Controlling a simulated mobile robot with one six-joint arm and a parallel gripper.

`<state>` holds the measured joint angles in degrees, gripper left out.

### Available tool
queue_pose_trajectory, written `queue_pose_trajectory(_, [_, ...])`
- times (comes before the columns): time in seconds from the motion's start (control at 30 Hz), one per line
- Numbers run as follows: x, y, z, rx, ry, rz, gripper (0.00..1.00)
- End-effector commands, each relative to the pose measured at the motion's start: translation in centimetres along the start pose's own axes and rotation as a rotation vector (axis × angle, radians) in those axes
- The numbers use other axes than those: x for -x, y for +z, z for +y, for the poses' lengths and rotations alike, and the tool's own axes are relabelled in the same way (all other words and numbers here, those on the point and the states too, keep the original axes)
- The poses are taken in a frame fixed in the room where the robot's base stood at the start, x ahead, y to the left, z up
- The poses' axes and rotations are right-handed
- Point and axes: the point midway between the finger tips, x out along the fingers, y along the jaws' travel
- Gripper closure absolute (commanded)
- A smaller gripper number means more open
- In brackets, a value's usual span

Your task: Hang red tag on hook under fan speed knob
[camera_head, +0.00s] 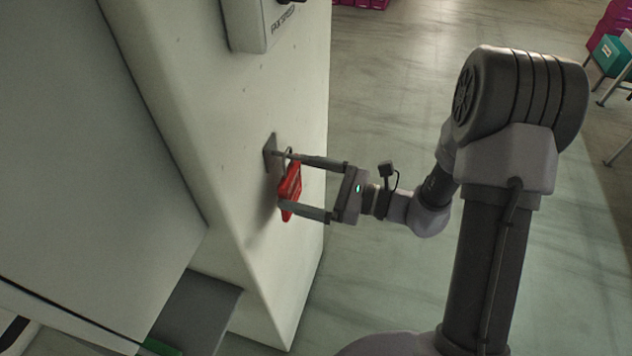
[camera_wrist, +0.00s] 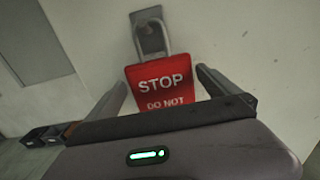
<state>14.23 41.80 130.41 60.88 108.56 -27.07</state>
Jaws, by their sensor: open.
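The red tag (camera_head: 290,187) hangs at the hook plate (camera_head: 269,153) on the pale cabinet wall, below the fan speed box (camera_head: 262,22). In the wrist view the tag (camera_wrist: 161,83) reads "STOP DO NOT", and its grey loop (camera_wrist: 152,43) reaches up over the hook plate (camera_wrist: 149,30). The loop appears to be around the hook; the exact contact is too small to tell. My gripper (camera_head: 287,178) is open, with one finger on each side of the tag. In the wrist view the fingers (camera_wrist: 160,88) stand apart from the tag's side edges.
The tall pale cabinet (camera_head: 240,120) fills the left side. A grey block (camera_head: 200,310) sits low beside it. Open floor (camera_head: 400,70) lies to the right of the cabinet. A teal box (camera_head: 608,55) and magenta crates (camera_head: 618,18) stand at the far right.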

Motion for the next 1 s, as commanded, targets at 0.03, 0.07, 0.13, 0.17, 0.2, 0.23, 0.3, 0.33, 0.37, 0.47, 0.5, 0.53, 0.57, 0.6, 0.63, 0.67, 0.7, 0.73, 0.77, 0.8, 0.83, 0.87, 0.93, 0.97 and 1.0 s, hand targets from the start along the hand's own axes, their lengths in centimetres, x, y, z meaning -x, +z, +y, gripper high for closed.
queue_pose_trajectory(0.03, [0.0, 0.0, 0.0, 0.000, 0.000, 0.000, 0.00])
queue_pose_trajectory(0.07, [0.0, 0.0, 0.0, 0.000, 0.000, 0.000, 0.00])
queue_pose_trajectory(0.13, [0.2, 0.0, 0.0, 0.000, -0.001, 0.000, 0.00])
queue_pose_trajectory(0.17, [0.4, 0.0, -0.1, 0.000, -0.002, 0.000, 0.00])
queue_pose_trajectory(0.2, [0.9, 0.0, -0.1, 0.000, -0.002, 0.000, 0.00])
queue_pose_trajectory(0.23, [1.4, 0.0, -0.1, 0.000, -0.003, 0.000, 0.00])
queue_pose_trajectory(0.3, [3.0, 0.0, -0.1, 0.000, -0.006, 0.000, 0.00])
queue_pose_trajectory(0.33, [3.9, 0.0, -0.2, 0.000, -0.007, 0.000, 0.00])
queue_pose_trajectory(0.37, [4.9, 0.0, -0.2, 0.000, -0.008, 0.000, 0.00])
queue_pose_trajectory(0.47, [8.4, 0.0, -0.2, 0.001, -0.009, 0.000, 0.00])
queue_pose_trajectory(0.5, [9.8, 0.0, -0.2, 0.001, -0.009, 0.000, 0.00])
queue_pose_trajectory(0.53, [10.7, 0.1, -0.2, 0.001, -0.009, 0.000, 0.00])
queue_pose_trajectory(0.57, [11.7, 0.0, -0.2, 0.000, -0.008, 0.000, 0.00])
queue_pose_trajectory(0.6, [12.8, 0.0, -0.1, 0.001, -0.007, 0.000, 0.00])
queue_pose_trajectory(0.63, [13.6, 0.0, -0.1, 0.001, -0.007, 0.000, 0.00])
queue_pose_trajectory(0.67, [14.3, 0.0, -0.1, 0.000, -0.006, 0.000, 0.00])
queue_pose_trajectory(0.7, [15.2, 0.0, -0.1, 0.000, -0.005, 0.000, 0.00])
queue_pose_trajectory(0.73, [15.7, 0.0, -0.1, 0.001, -0.004, 0.000, 0.00])
queue_pose_trajectory(0.77, [16.2, 0.0, -0.1, 0.001, -0.003, 0.000, 0.00])
queue_pose_trajectory(0.8, [16.7, 0.0, 0.0, 0.000, -0.002, 0.000, 0.00])
queue_pose_trajectory(0.83, [16.9, 0.0, 0.0, 0.000, -0.002, -0.001, 0.00])
queue_pose_trajectory(0.87, [17.1, 0.0, 0.0, 0.000, -0.002, -0.001, 0.00])
queue_pose_trajectory(0.93, [17.4, 0.0, 0.0, 0.000, 0.000, 0.000, 0.00])
queue_pose_trajectory(0.97, [17.5, 0.0, 0.0, 0.000, 0.000, 0.000, 0.00])
queue_pose_trajectory(1.0, [17.5, 0.0, 0.0, 0.001, 0.002, 0.001, 0.00])
